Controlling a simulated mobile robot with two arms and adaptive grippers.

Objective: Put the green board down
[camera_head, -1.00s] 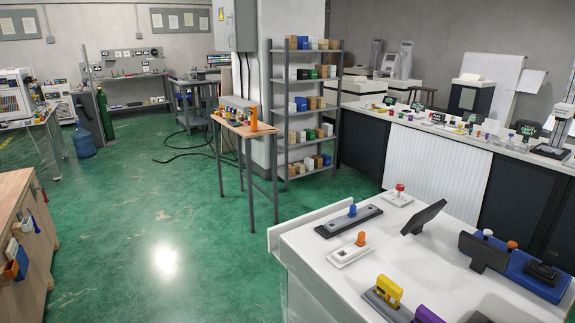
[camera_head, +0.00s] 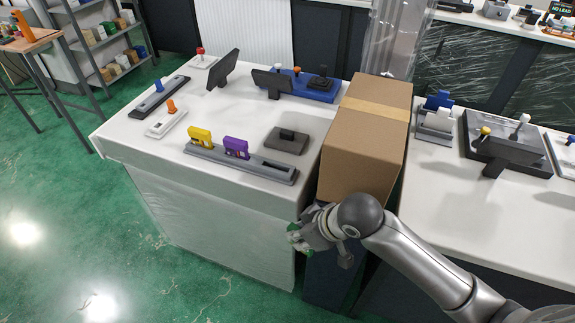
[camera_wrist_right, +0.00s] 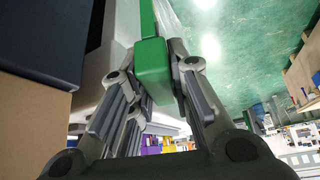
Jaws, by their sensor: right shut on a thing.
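My right gripper (camera_head: 303,233) is beside the front right corner of the white table, just left of the cardboard box. In the right wrist view its two fingers are shut on the green board (camera_wrist_right: 152,62), which stretches away as a narrow green strip towards the top of the picture. Only a small green part of the board (camera_head: 294,236) shows in the head view; the rest is hidden by the gripper. I cannot tell from these views whether the board touches the table's side. My left gripper is in neither view.
The white table (camera_head: 240,105) holds a grey rail (camera_head: 262,169) with yellow and purple pieces, a dark block (camera_head: 286,141), a blue tray (camera_head: 318,88) and small stands. A cardboard box (camera_head: 360,155) stands between it and a second white table (camera_head: 440,210). Open green floor lies left.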

